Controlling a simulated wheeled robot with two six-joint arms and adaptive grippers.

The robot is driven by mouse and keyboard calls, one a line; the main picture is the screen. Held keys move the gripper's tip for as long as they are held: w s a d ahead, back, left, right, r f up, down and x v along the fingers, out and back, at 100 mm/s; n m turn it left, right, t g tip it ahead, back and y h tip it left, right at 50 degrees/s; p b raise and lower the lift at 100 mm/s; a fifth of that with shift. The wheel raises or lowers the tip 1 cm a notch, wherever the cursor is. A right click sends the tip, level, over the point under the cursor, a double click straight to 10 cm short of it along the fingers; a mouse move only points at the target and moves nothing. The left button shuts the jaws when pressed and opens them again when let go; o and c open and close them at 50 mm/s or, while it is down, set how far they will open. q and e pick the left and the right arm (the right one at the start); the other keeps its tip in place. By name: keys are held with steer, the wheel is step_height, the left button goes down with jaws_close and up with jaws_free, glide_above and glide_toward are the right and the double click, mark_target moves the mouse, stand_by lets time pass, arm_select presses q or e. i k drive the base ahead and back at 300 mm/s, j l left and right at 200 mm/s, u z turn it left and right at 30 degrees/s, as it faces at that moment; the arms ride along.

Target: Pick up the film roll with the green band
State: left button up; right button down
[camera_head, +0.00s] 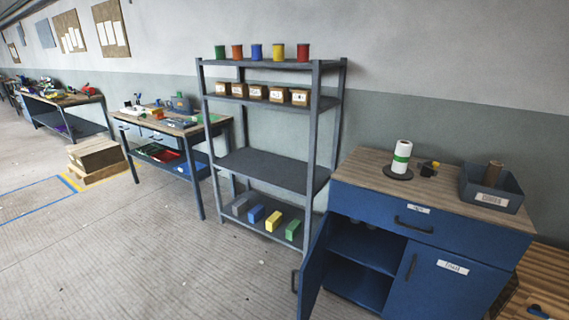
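The film roll with the green band (402,157) is a white upright roll with a green stripe around its middle. It stands on a dark round base (397,173) on the wooden top of the blue cabinet (355,175), at the right in the head view. Neither of my grippers shows in this view.
A grey bin (491,190) with a brown roll in it and small yellow and black items (429,168) share the cabinet top. The cabinet's left door (313,268) stands open into the floor space. A metal shelf (276,170) stands left of the cabinet. Floor at the left front is clear.

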mark_target(404, 148)
steer(key=z, duration=0.5)
steer(key=i+j+z, duration=0.15)
steer(key=j+z, duration=0.2)
steer(key=j, duration=0.2)
steer(key=i+j+z, duration=0.1)
steer(key=j+z, duration=0.65)
steer(key=j, duration=0.95)
steer(key=k+j, duration=0.1)
steer(key=j, duration=0.5)
steer(key=i+j+z, duration=0.1)
steer(key=i+j, duration=1.95)
steer(key=j, duration=0.1)
